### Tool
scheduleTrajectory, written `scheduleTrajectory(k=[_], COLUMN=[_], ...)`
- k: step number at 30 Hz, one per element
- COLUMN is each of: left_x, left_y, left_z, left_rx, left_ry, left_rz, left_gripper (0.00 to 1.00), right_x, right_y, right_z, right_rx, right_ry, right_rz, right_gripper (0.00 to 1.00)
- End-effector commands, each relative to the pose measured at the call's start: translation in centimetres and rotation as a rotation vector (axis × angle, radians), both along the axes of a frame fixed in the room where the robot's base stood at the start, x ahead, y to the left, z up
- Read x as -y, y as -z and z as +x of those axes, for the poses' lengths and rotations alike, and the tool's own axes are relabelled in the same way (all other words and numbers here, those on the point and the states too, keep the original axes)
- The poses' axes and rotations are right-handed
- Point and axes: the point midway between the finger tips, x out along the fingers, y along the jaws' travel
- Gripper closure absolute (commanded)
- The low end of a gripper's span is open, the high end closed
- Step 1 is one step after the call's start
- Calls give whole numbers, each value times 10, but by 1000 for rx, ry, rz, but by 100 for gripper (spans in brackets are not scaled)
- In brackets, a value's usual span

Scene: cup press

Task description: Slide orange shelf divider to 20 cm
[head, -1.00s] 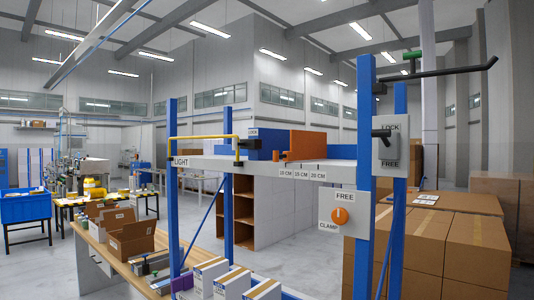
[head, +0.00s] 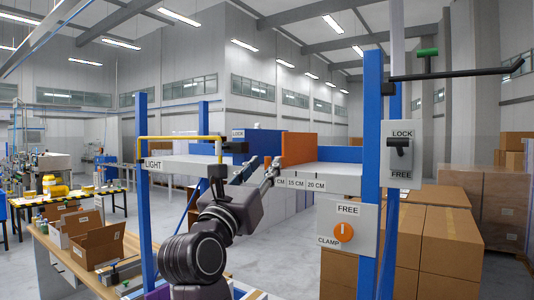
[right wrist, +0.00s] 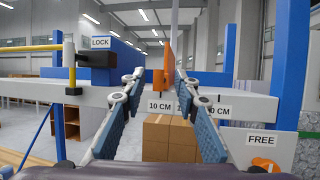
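The orange shelf divider (head: 299,148) stands upright on the grey shelf (head: 340,179), in front of a blue panel. Its front part (right wrist: 168,62) shows in the right wrist view, close to the 10 CM label (right wrist: 159,105). The 15 CM label (head: 296,183) and 20 CM label (head: 316,185) lie to its right on the shelf's front edge. My right gripper (head: 263,170) is at the shelf front by the divider. Its two fingers are apart in the right wrist view (right wrist: 160,77), with the divider's front part seen between them. Contact is not visible. My left gripper is out of view.
A yellow rail (head: 180,138) and a black LOCK latch (head: 234,147) are left of the divider. A blue post (head: 372,120), a LOCK/FREE lever panel (head: 398,150) and a FREE/CLAMP knob panel (head: 347,233) stand on the right. Open boxes (head: 97,243) are lower left.

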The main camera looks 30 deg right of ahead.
Motion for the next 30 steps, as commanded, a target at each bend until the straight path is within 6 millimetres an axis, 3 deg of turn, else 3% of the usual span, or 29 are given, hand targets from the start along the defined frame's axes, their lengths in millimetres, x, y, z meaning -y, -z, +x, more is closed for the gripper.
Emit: scheduleTrajectory(k=[1, 7, 17, 25, 30], left_x=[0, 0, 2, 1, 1], left_y=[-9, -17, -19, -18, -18], left_z=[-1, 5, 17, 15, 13], left_rx=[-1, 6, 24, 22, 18], left_ry=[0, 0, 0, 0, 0], left_rz=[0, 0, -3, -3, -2], left_gripper=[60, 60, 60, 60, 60], right_x=[7, 23, 26, 26, 26], right_y=[-8, -13, -13, -12, -12], right_z=[4, 15, 17, 17, 17], right_rx=[-1, -1, 0, -1, -2], right_ry=[3, 3, 0, 1, 1], right_rz=[-2, -2, -1, -2, -1], right_gripper=[71, 71, 71, 100, 100])
